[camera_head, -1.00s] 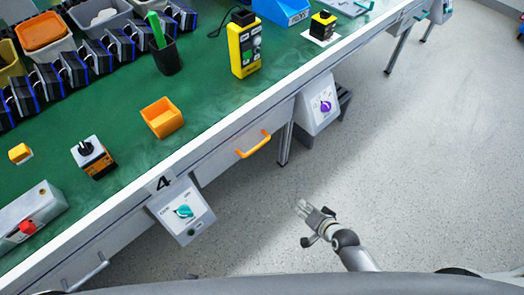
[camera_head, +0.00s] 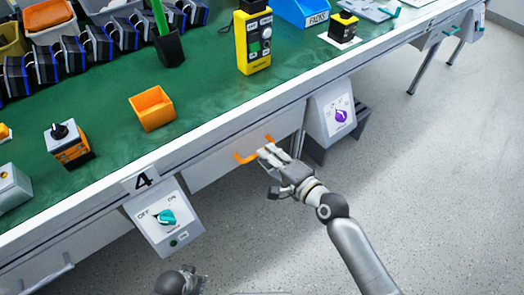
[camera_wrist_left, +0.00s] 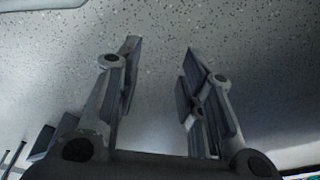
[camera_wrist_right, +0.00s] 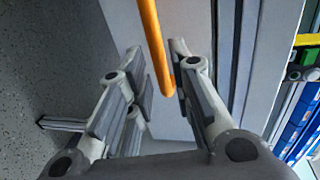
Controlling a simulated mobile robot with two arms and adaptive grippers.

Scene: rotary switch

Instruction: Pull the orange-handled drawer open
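The orange handle (camera_head: 245,158) is on the grey drawer front (camera_head: 208,172) under the bench edge in the head view. The drawer looks closed. My right gripper (camera_head: 265,152) is at the handle and covers part of it. In the right wrist view, the orange handle (camera_wrist_right: 153,40) runs between the parted fingers of my right gripper (camera_wrist_right: 158,62). Its end lies near the right finger; contact cannot be told. My left gripper (camera_head: 182,281) is low at the bottom edge of the head view. In the left wrist view, its fingers (camera_wrist_left: 160,55) are apart and empty above the floor.
A switch box with a teal knob (camera_head: 164,217) hangs left of the drawer, and one with a purple knob (camera_head: 340,115) hangs right. An orange bin (camera_head: 152,108) and a yellow control box (camera_head: 254,42) stand on the green bench. The floor at right is clear.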

